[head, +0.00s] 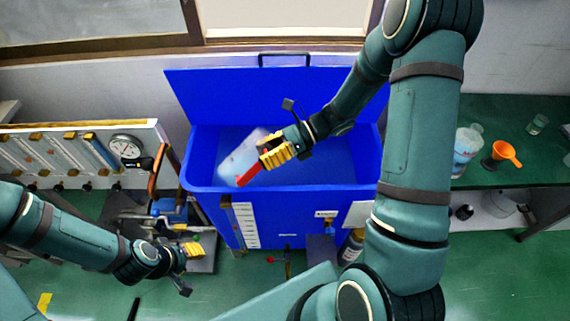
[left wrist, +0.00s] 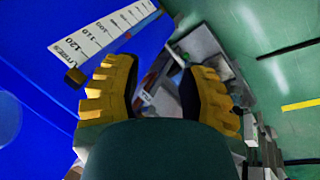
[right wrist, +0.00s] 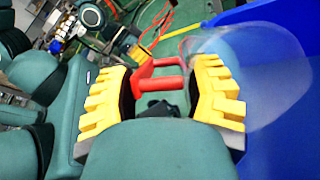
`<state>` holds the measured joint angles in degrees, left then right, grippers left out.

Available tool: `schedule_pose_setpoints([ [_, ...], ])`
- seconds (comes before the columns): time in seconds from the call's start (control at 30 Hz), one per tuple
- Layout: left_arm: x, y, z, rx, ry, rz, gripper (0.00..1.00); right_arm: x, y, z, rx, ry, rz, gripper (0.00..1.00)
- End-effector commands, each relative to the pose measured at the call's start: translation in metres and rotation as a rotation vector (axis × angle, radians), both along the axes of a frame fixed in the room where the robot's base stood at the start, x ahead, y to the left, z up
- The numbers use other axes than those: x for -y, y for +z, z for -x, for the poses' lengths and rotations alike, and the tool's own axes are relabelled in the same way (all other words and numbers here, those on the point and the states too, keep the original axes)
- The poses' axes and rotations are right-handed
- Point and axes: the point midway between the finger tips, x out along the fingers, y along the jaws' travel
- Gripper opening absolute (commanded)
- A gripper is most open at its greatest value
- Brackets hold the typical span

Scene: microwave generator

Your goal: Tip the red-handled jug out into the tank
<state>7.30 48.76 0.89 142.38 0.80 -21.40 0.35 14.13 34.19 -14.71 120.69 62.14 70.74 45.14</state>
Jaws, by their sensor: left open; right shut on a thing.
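The blue tank (head: 300,185) stands open in the middle of the head view, its lid (head: 230,95) raised at the back. My right gripper (head: 270,158) is over the tank opening, shut on the red handle (head: 247,174) of the clear jug (head: 240,152). The jug is tilted inside the tank's opening. In the right wrist view the red handle (right wrist: 160,75) lies between the yellow fingers, with the clear jug body (right wrist: 260,70) beyond. Whether liquid is in the jug cannot be told. My left gripper (head: 190,250) is open and empty, low in front of the tank's left side.
A panel with a round gauge (head: 126,146) stands left of the tank. On the green bench at right are a clear container (head: 466,145), an orange funnel (head: 506,152) and a small cup (head: 538,123). A scale strip (head: 245,225) is on the tank front.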

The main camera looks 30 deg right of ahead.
Motion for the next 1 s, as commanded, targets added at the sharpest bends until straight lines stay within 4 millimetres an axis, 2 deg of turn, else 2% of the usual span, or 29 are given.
schedule_pose_setpoints([
  [1.0,0.002,-0.038,0.012,-0.028,-0.022,0.006,0.41,0.007,-0.021,-0.001,-0.004,0.0,-0.138,0.09],
])
